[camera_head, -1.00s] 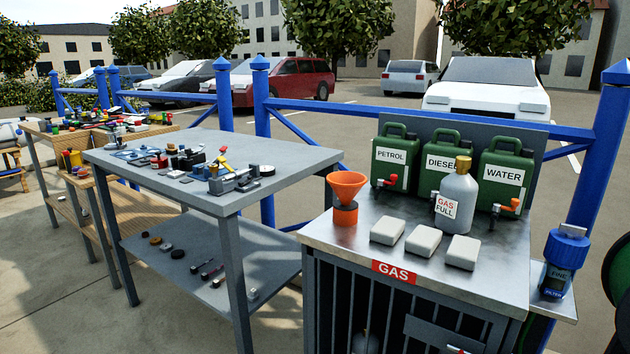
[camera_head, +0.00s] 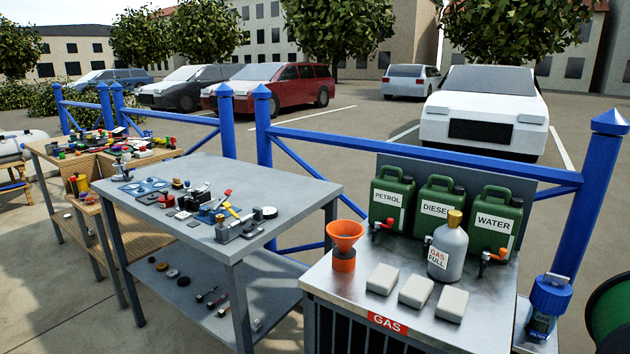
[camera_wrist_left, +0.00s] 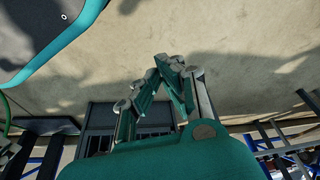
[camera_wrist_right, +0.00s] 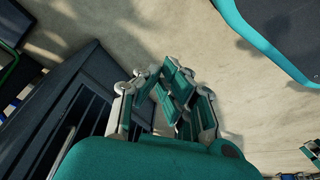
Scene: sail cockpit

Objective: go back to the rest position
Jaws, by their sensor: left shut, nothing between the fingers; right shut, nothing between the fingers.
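My left gripper (camera_wrist_left: 168,70) shows in the left wrist view with its fingertips together and nothing between them. It is above bare pavement, with a dark barred cabinet front beyond it. My right gripper (camera_wrist_right: 172,78) shows in the right wrist view, also shut and empty. A dark cabinet (camera_wrist_right: 70,95) stands to its left in that view, with pavement behind the fingers. Neither gripper nor arm shows in the head view. Neither gripper appears to touch anything.
In the head view, a gas cabinet (camera_head: 335,285) carries an orange funnel (camera_head: 345,238), green cans, a grey gas bottle (camera_head: 448,252) and white blocks. A grey workbench (camera_head: 290,190) with small parts stands left of it. A blue filter (camera_head: 548,300) sits at right. A blue fence (camera_head: 400,143) runs behind.

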